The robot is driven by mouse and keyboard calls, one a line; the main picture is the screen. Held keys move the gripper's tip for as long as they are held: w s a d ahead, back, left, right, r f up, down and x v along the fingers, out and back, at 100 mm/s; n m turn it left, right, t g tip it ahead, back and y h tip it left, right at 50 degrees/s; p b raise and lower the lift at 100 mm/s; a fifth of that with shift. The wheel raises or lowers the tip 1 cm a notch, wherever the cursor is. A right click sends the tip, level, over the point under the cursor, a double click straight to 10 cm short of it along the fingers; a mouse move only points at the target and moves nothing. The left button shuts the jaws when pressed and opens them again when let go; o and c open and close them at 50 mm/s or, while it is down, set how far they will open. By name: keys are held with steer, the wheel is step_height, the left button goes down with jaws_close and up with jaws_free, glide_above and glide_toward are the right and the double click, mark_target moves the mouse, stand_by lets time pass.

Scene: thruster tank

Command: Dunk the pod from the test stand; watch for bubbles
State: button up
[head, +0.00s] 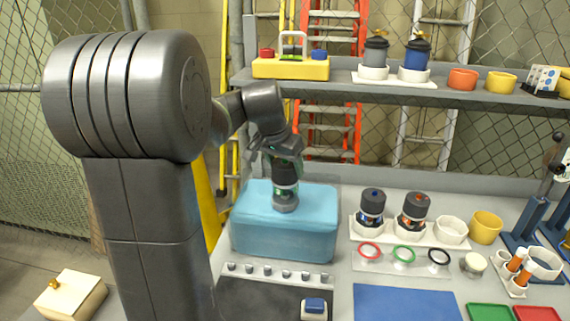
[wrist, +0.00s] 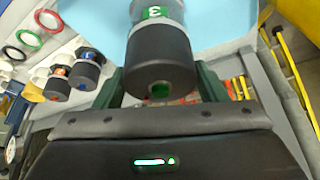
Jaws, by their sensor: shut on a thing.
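My gripper (head: 284,152) is shut on a dark-capped pod (head: 285,176) with a green label reading 3 and a green dot on its cap. The wrist view shows the pod (wrist: 162,65) between the gripper fingers (wrist: 160,88). The pod hangs roughly upright over the light-blue tank (head: 284,240). Its grey lower end overlaps the tank's top surface in the head view; I cannot tell whether it touches the water. No bubbles can be made out. Two similar pods, one blue-dotted (head: 372,207) and one red-dotted (head: 412,211), stand in a white rack right of the tank.
An empty white cup (head: 451,231) and a yellow cup (head: 486,227) stand right of the pods. Red, green and black rings (head: 404,254) lie in front. A blue mat (head: 405,303) is clear.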

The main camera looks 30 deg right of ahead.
mark_target(285, 186)
steer(key=shift+f+b, duration=0.4)
steer(key=shift+f, duration=0.4)
steer(key=shift+f+b, duration=0.65)
steer(key=shift+f, duration=0.3)
steer(key=shift+f+b, duration=0.65)
steer(key=shift+f, duration=0.25)
steer(key=shift+f+b, duration=0.65)
steer(key=shift+f, duration=0.25)
